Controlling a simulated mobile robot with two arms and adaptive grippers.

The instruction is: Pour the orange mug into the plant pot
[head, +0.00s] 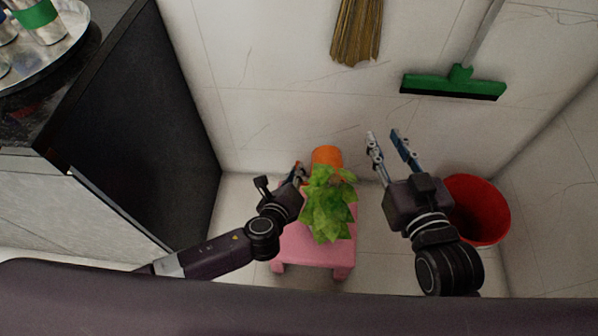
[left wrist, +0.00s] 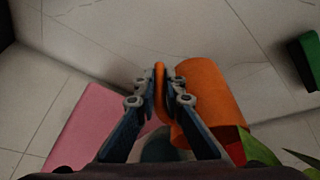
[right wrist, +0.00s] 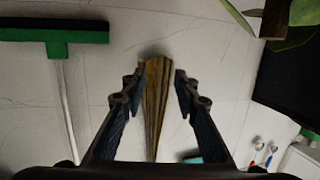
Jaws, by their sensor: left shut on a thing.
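The orange mug (head: 326,157) is just behind the plant's green leaves (head: 328,208) in the head view. My left gripper (head: 298,170) is shut on its handle (left wrist: 160,75), with the mug body (left wrist: 208,92) right of the fingers in the left wrist view. The mug looks tilted; leaves hide its lower end in the head view, and I cannot see any contents. The plant is over the pink stool (head: 290,247); its leaves hide the pot in the head view. My right gripper (head: 383,134) is open and empty, right of the mug.
A red bucket (head: 478,208) stands on the floor beside my right arm. A straw broom (head: 357,30) and a green squeegee (head: 454,84) are at the back wall. A black cabinet (head: 150,120) is at the left, near a round tray (head: 55,62) with items.

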